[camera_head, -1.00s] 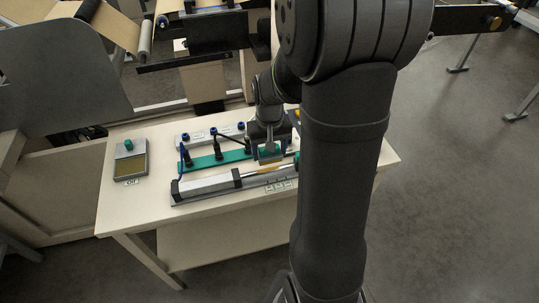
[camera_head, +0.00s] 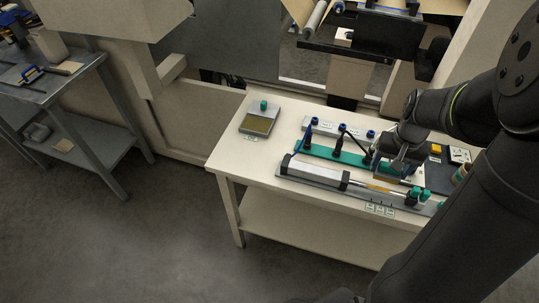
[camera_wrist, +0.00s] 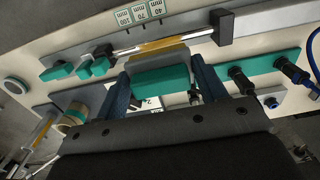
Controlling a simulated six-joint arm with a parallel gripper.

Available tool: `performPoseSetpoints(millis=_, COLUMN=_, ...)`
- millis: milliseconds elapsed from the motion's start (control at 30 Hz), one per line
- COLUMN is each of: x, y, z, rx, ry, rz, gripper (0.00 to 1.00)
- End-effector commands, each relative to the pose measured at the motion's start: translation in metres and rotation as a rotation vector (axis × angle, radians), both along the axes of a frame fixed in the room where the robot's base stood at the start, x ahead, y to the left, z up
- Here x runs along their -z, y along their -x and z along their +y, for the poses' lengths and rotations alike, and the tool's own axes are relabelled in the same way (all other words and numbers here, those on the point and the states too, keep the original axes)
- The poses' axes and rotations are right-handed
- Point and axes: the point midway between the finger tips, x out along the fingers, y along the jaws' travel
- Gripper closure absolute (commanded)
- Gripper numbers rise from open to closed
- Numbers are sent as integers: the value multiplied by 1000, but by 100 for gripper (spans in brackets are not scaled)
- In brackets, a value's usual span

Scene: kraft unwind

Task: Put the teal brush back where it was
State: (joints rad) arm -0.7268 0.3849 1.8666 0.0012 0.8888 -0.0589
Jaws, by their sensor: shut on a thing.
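The teal brush (camera_wrist: 160,80) is a block with a pale bristle edge, between my gripper's two fingers in the wrist view. My gripper (camera_wrist: 163,88) is shut on it, with the bristle edge beside or over the metal rod (camera_wrist: 185,40); contact cannot be told. In the head view my gripper (camera_head: 393,168) is low over the right part of the table, and the brush is mostly hidden there. A long teal strip (camera_head: 353,158) lies behind the rod and holds upright black tools. The strip also shows in the wrist view (camera_wrist: 262,62).
A grey cylinder unit (camera_head: 317,172) lies along the table's front, with teal knobs (camera_head: 416,193) at its right. A grey rail (camera_head: 345,128) with blue knobs stands behind. The front left tabletop is clear.

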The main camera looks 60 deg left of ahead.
Motion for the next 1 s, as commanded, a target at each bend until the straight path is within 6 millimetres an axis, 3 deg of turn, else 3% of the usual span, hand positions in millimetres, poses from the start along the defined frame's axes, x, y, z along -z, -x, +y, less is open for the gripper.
performPoseSetpoints(millis=167, x=-2, y=13, z=36, rx=-9, ry=-1, rz=-1, gripper=53)
performPoseSetpoints(millis=267, x=-4, y=29, z=69, rx=-12, ry=-1, rz=-1, gripper=53)
performPoseSetpoints(millis=467, x=-8, y=74, z=137, rx=-12, ry=-1, rz=-1, gripper=53)
performPoseSetpoints(millis=700, x=-12, y=143, z=204, rx=-10, ry=0, rz=0, gripper=53)
performPoseSetpoints(millis=900, x=-15, y=187, z=236, rx=-6, ry=-1, rz=-1, gripper=53)
performPoseSetpoints(millis=1000, x=-15, y=199, z=244, rx=-3, ry=-1, rz=-1, gripper=53)
